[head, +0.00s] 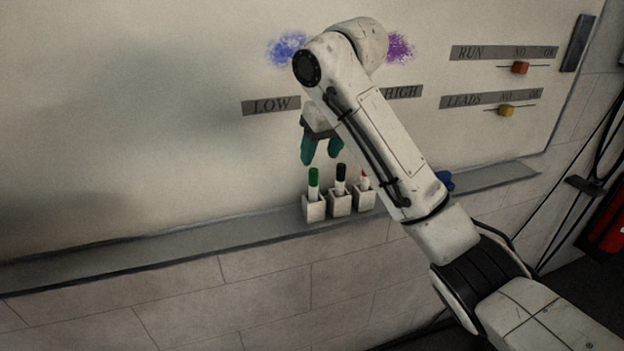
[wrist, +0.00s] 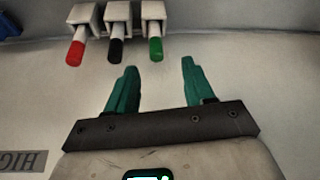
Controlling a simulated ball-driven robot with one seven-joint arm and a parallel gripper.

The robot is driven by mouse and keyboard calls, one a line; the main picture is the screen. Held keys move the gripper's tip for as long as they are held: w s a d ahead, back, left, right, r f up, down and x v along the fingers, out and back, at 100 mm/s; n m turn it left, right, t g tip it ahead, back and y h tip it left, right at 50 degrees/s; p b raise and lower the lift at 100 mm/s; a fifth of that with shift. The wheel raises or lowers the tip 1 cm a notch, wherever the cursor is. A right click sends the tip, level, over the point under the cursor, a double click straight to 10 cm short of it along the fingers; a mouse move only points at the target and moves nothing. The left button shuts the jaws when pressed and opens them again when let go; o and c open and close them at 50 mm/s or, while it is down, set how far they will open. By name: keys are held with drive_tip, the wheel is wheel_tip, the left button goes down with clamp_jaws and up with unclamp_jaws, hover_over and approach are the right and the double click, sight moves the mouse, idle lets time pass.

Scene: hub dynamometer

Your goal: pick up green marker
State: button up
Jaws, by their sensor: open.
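The green marker (head: 313,182) stands upright, green cap up, in the leftmost of three small white holders on the ledge. It also shows in the wrist view (wrist: 155,48), where it is the rightmost marker. My gripper (head: 321,162) has teal fingers that are apart with nothing between them. In the head view it hangs just above the green marker. In the wrist view my gripper (wrist: 154,66) points toward the holders, with the green cap beyond the fingertips and between their lines. No contact shows.
A black marker (head: 341,178) and a red marker (head: 365,180) stand close by in their own holders. The ledge (head: 150,243) runs along the whiteboard (head: 130,110). A blue object (head: 445,179) sits farther right on the ledge. The ledge to the left is bare.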

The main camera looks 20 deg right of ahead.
sight(314, 170)
drive_tip(key=x, duration=0.2)
drive_tip(key=w+x, duration=0.1)
drive_tip(key=x, duration=0.1)
drive_tip(key=shift+d+r+b, duration=0.1)
drive_tip(key=shift+d+b, duration=0.05)
drive_tip(key=shift+b, duration=0.15)
drive_tip(key=shift+d+p+x, duration=0.15)
drive_tip(key=shift+p+x, duration=0.3)
drive_tip(key=shift+x, duration=1.05)
drive_tip(key=shift+d+p+x, duration=0.1)
drive_tip(key=shift+p+x, duration=0.3)
drive_tip(key=shift+x, duration=1.1)
drive_tip(key=shift+w+a, duration=0.1)
clamp_jaws()
